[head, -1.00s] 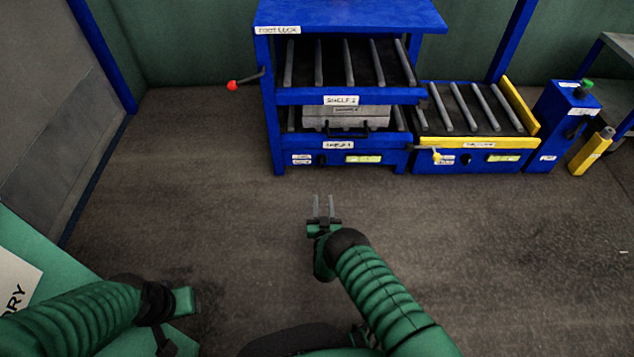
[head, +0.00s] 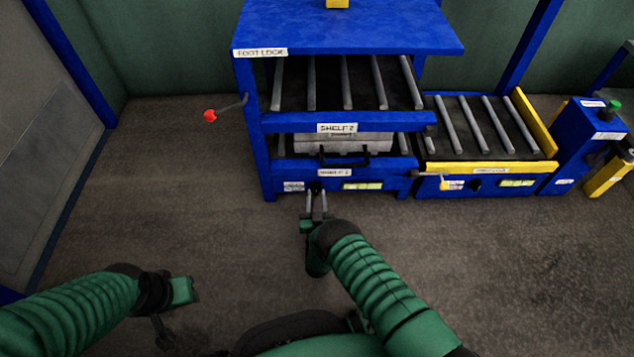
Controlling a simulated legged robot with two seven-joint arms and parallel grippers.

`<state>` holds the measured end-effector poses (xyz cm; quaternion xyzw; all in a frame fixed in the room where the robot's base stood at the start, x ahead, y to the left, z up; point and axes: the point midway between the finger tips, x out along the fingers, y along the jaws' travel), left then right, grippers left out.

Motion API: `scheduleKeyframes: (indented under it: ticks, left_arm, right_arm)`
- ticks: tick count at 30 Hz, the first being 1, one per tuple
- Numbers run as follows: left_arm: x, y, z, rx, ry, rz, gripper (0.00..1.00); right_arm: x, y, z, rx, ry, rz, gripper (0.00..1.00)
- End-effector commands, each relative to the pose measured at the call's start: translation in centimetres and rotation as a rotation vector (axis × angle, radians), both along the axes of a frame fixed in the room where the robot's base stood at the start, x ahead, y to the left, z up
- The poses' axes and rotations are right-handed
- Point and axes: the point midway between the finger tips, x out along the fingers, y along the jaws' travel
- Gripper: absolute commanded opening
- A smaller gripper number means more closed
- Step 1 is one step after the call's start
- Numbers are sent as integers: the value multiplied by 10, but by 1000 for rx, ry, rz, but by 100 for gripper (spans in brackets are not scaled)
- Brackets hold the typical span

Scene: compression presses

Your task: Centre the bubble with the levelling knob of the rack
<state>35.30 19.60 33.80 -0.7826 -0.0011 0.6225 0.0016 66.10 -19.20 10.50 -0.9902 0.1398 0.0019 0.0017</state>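The blue rack (head: 350,33) stands ahead, with roller shelves. On its lowest front beam is a small dark levelling knob (head: 315,186), partly covered by my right gripper's fingertips. To the right of the knob is a yellow-green level vial (head: 362,186); its bubble is too small to make out. My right gripper (head: 316,194) is open, its two fingers apart and pointing at the knob. I cannot tell whether the fingertips touch it. My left gripper (head: 184,290) is low at the left, away from the rack; its fingers are not clear.
A grey box (head: 345,143) with a black handle sits on the lower shelf. A red-knobbed lever (head: 210,115) sticks out left. A lower blue and yellow roller unit (head: 478,172) with its own knob and vial stands right. The floor in front is clear.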

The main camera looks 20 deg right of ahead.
Motion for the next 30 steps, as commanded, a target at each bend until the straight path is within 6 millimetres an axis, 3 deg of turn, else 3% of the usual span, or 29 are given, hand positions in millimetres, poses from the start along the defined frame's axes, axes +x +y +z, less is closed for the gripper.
scheduleKeyframes:
  ticks: [8,15,30]
  left_arm:
    - [0,0,0,0,1,0,36]
    - [0,0,0,0,0,0,36]
    - [0,0,1,0,0,0,36]
  right_arm:
    - [0,1,0,-1,-1,0,31]
    - [0,1,0,0,0,0,0]
    - [0,0,0,26,-7,0,0]
